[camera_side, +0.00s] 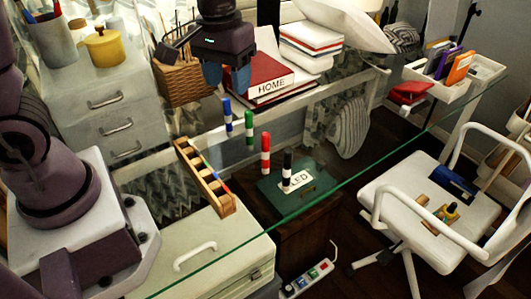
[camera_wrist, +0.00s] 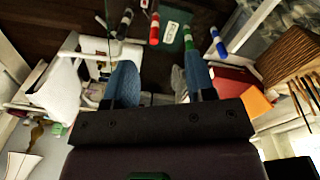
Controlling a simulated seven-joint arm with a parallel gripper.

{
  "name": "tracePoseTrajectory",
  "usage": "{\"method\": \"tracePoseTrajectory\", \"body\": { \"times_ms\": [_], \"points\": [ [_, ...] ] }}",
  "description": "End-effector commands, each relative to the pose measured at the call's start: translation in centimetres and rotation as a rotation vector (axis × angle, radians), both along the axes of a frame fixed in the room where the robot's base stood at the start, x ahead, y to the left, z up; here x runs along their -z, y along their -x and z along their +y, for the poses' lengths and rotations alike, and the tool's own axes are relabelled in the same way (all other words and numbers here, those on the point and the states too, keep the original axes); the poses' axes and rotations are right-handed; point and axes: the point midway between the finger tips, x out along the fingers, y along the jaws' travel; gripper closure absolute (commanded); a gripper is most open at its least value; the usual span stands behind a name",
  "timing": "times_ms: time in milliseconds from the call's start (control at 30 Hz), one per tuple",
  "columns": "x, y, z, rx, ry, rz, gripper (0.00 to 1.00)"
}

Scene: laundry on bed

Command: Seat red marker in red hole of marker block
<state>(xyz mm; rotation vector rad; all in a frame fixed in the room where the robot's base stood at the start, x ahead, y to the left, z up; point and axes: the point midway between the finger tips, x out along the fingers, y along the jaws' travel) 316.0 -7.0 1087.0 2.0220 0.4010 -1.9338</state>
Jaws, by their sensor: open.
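The red marker (camera_side: 265,153), red with a white band, stands upright on the glass table; it also shows at the top of the wrist view (camera_wrist: 154,28). The marker block (camera_side: 205,177) is a long wooden rack with coloured marks, left of the markers in the side view. My gripper (camera_side: 226,78) is open and empty, high above the table, behind and above the red marker. Its two blue fingers (camera_wrist: 163,82) are spread apart in the wrist view.
A blue marker (camera_side: 227,117), a green marker (camera_side: 249,127) and a black marker (camera_side: 287,170) stand upright near the red one. A wicker basket (camera_side: 182,82) and red books (camera_side: 262,79) are behind. Clear glass lies between the block and markers.

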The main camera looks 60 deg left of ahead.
Motion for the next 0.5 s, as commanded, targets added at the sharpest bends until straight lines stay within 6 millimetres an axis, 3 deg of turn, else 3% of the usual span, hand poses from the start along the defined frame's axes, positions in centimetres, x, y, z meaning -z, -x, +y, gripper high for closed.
{"method": "tracePoseTrajectory", "body": {
  "times_ms": [100, 233, 400, 500],
  "points": [
    [3.2, -3.1, -0.1, -0.215, -0.004, 0.069, 0.5],
    [5.9, -6.2, 0.0, -0.489, -0.015, 0.097, 0.5],
    [5.6, -8.6, 0.1, -0.771, 0.001, 0.056, 0.5],
    [5.4, -8.8, 0.0, -0.872, 0.008, 0.049, 0.5]
  ]
}}
